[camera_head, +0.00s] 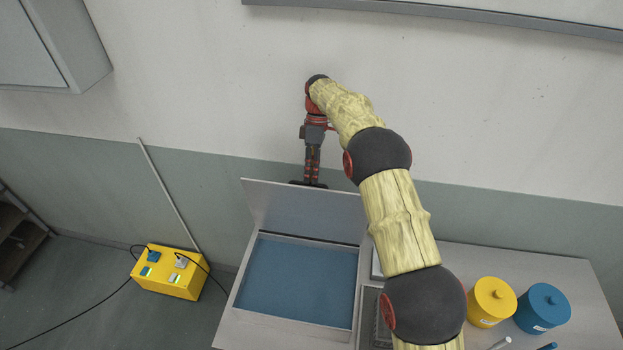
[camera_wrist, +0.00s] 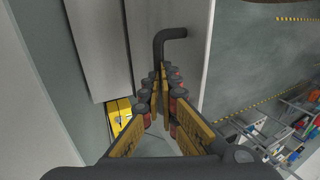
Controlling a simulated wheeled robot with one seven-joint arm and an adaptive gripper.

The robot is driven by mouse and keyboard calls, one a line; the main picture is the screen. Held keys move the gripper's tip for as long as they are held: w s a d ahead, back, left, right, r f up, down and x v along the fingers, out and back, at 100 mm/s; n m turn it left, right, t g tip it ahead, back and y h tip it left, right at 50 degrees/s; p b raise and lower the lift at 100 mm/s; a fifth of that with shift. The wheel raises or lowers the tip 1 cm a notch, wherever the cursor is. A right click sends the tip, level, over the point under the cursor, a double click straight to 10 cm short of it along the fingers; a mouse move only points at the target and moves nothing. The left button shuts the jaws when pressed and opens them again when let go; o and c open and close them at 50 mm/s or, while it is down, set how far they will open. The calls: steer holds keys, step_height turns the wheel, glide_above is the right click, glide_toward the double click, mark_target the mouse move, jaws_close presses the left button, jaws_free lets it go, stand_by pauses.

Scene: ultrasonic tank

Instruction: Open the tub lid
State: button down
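The tub (camera_head: 347,325) is set in the bench and shows a blue inside. Its grey lid (camera_head: 300,212) stands raised along the back edge, tilted up from the opening. A black bar handle (camera_head: 297,183) sits at the lid's upper edge. In the wrist view the bent black handle (camera_wrist: 172,34) runs down to my fingertips. My gripper (camera_head: 311,178) points down at the handle from above, its fingers close together. In the wrist view my gripper (camera_wrist: 162,72) appears shut on the handle, though the fingers hide most of the contact.
A yellow box (camera_head: 168,273) with cables stands on the floor left of the bench. A yellow lidded jar (camera_head: 492,302) and a blue lidded jar (camera_head: 543,308) stand on the bench at right. The wall is close behind the lid. A shelf (camera_head: 20,243) is at far left.

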mark_target(311, 185)
steer(key=shift+g, duration=0.3)
steer(key=x, duration=0.4)
steer(key=shift+w+d+f, duration=0.1)
steer(key=shift+w+d, duration=0.15)
steer(key=shift+d, duration=0.1)
steer(key=c, duration=2.2)
jaws_free()
steer(key=shift+a, duration=0.1)
steer(key=shift+o, duration=0.6)
steer(key=shift+w+a+f, duration=0.1)
steer(key=shift+w+f, duration=0.15)
steer(key=shift+w, duration=0.1)
steer(key=shift+o, duration=0.9)
steer(key=shift+r, duration=0.25)
step_height(311, 185, up, 10)
steer(key=shift+r, duration=0.25)
